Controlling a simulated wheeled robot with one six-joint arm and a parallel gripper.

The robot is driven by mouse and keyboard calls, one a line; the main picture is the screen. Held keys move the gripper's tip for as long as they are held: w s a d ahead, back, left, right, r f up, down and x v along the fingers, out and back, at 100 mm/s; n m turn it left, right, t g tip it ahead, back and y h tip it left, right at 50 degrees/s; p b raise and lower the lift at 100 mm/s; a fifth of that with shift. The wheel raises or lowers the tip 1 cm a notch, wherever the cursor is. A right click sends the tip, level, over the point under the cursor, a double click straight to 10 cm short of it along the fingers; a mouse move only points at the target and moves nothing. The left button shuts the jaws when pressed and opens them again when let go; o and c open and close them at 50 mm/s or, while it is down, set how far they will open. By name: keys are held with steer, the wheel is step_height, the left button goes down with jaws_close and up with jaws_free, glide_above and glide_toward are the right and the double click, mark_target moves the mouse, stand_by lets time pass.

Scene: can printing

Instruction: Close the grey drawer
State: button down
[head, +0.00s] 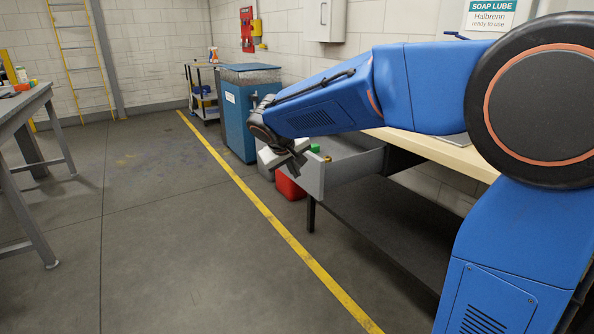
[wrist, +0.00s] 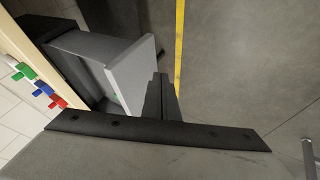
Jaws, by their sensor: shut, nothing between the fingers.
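The grey drawer (head: 357,168) stands pulled out from under the wooden workbench, with small green and orange-brown items showing at its far end. In the wrist view its front panel (wrist: 134,76) lies just left of my fingers. My gripper (head: 298,168) is beside the drawer front, on its outer side, with the fingers shut together and empty. The closed fingers also show in the wrist view (wrist: 160,80), close to the panel's outer face. I cannot tell whether they touch it. My gripper hides part of the drawer front in the head view.
The workbench (head: 432,150) runs along the right. A red container (head: 290,187) stands on the floor by the drawer. A blue cabinet (head: 238,125) and a cart (head: 204,95) stand behind. The floor left of the yellow line (head: 262,208) is clear up to a grey table (head: 22,115).

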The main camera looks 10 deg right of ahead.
mark_target(369, 159)
steer(key=shift+w+d+f, duration=0.8)
steer(key=shift+d+f, duration=0.15)
steer(key=shift+d, duration=0.1)
steer(key=shift+w+d+f, duration=0.8)
steer(key=shift+d+f, duration=0.2)
steer(key=shift+d, duration=0.05)
steer(key=shift+w+d+f, duration=0.8)
steer(key=shift+d+f, duration=0.15)
steer(key=shift+d, duration=0.1)
steer(key=w+d, duration=0.2)
steer(key=d, duration=0.6)
steer(key=w+d, duration=0.3)
steer(key=d, duration=0.6)
steer(key=w+d, duration=0.3)
steer(key=d, duration=0.6)
steer(key=shift+w+d, duration=0.1)
steer(key=shift+w, duration=0.15)
